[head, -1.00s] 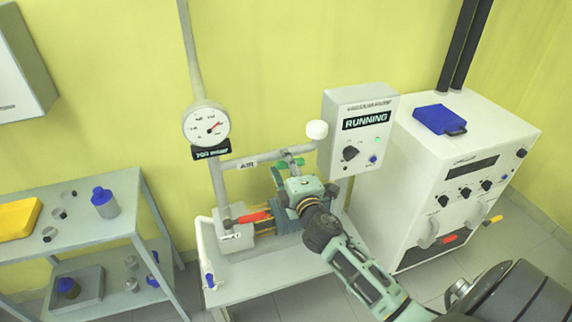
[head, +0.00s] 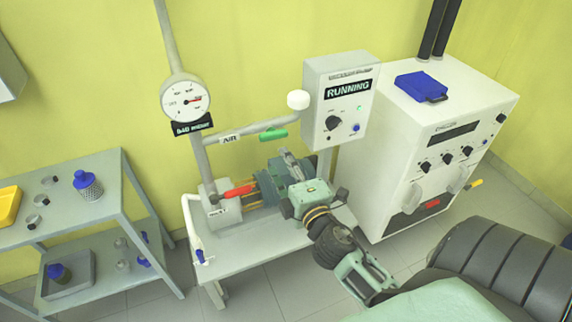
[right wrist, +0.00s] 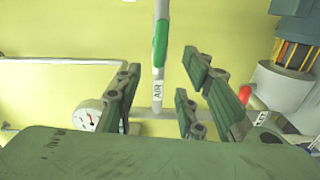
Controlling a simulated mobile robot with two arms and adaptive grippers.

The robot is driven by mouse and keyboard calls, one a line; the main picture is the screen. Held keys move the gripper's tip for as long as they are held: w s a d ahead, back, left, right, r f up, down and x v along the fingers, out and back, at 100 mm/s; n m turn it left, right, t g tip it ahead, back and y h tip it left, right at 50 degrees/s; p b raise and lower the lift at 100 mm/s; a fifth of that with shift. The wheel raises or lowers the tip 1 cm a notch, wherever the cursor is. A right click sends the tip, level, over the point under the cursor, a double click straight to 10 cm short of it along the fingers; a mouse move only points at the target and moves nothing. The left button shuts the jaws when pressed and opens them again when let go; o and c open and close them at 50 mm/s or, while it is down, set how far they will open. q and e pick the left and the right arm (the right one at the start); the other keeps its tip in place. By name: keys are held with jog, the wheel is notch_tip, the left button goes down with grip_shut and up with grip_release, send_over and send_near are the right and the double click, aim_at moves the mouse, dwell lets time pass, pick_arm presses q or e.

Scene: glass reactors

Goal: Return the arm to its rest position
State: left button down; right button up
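My right gripper (head: 288,166) is in front of the vacuum pump stand, below and in front of the green valve handle (head: 273,134) on the pipe marked AIR. The fingers stand apart and empty in the right wrist view (right wrist: 162,98), which also shows the green handle (right wrist: 160,42) beyond them. The gripper is clear of the handle. My right arm comes in from the lower right and hides part of the pump (head: 267,186). My left gripper is not in view.
A round gauge (head: 187,101) stands on the pipe, left of a control box (head: 341,100) reading RUNNING. A red handle (head: 239,189) sits on the pump's line. A white cabinet (head: 400,130) stands to the right, a grey shelf (head: 107,192) with bottles to the left.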

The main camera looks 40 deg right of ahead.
jog(key=shift+f, duration=0.1)
dwell(0.5)
jog(key=s+a+f+m+g+y, duration=0.1)
jog(key=s+a+f+m+g, duration=0.2)
jog(key=f, duration=1)
jog(key=s+f+m+g+y+b, duration=0.1)
jog(key=s+f+g, duration=0.3)
jog(key=f, duration=1)
jog(key=s+a+f+m+g, duration=0.2)
jog(key=s+f, duration=0.3)
jog(key=f, duration=0.8)
jog(key=s+a+f+m+g, duration=0.1)
jog(key=s+f+m+g, duration=0.1)
jog(key=s+f, duration=0.4)
jog(key=s+a+f+m+g+y+b, duration=0.1)
jog(key=s+a+f+m+g, duration=0.1)
jog(key=s+f, duration=0.5)
jog(key=s+a+f+m+g+y, duration=0.1)
jog(key=s+f, duration=0.5)
jog(key=s, duration=1)
jog(key=a+m+g, duration=0.1)
jog(key=g, duration=0.1)
jog(key=shift+s+f+g, duration=0.3)
jog(key=shift+f, duration=0.05)
